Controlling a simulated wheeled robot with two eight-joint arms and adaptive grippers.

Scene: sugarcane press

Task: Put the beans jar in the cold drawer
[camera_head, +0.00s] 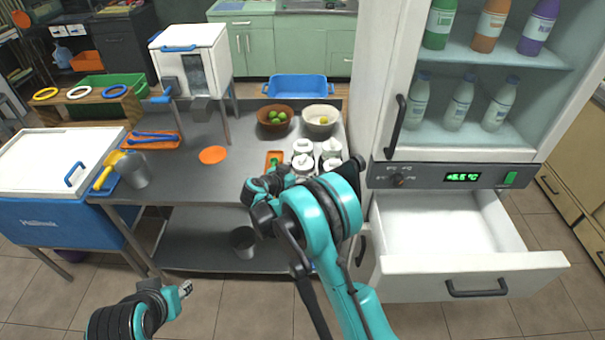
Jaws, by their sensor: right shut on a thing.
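Several white-lidded jars (303,147) stand together on the steel table, and I cannot read which one holds beans. My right gripper (284,176) is at the front of this group, shut on a jar; my own arm hides most of its fingers and the held jar. The cold drawer (430,265) below the glass-fronted fridge is pulled out, and its white inside looks empty. My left gripper (186,289) is low at the bottom left, away from the table; its fingers are too small to judge.
The fridge (372,100) with bottles rises right of the table. A white press (190,55) stands behind. Floor before the drawer is clear.

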